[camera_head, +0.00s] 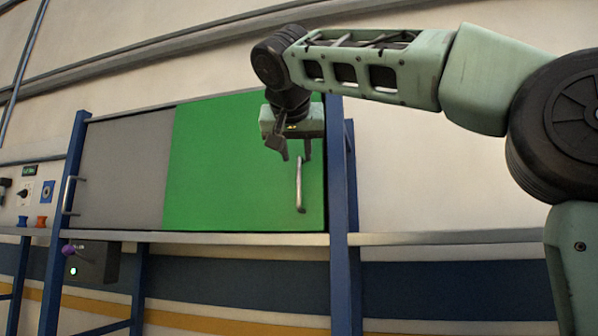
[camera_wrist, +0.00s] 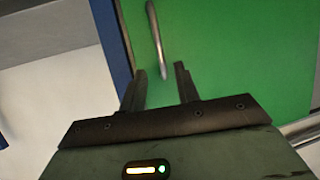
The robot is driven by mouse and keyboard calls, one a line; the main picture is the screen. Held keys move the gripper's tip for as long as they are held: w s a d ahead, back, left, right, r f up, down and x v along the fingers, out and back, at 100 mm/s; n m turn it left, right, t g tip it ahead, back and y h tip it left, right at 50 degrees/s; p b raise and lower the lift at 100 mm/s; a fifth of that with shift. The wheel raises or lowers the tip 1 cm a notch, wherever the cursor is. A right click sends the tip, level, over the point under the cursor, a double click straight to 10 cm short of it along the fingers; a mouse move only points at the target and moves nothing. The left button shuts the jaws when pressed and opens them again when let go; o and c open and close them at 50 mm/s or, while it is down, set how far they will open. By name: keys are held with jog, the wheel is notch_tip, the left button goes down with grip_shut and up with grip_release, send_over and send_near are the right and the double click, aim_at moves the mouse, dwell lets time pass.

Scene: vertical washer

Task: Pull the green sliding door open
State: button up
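The green sliding door (camera_head: 225,165) covers the right part of a blue-framed cabinet. Its silver vertical bar handle (camera_head: 299,186) is near the door's right edge. My gripper (camera_head: 295,155) hangs at the top of the handle in the head view, fingers pointing down.
A grey panel (camera_head: 123,170) with a handle (camera_head: 69,195) fills the cabinet's left part. A blue post (camera_head: 340,200) stands just right of the door. A control panel (camera_head: 28,200) is at far left, and a dark box (camera_head: 92,263) with a purple knob is below.

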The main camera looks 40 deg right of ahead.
aim_at(299, 173)
jog(key=p+x, duration=0.2)
jog(key=x, duration=0.6)
jog(key=shift+w+d+f, duration=0.1)
jog(key=shift+w+d, duration=0.05)
jog(key=shift+w, duration=0.05)
grip_shut()
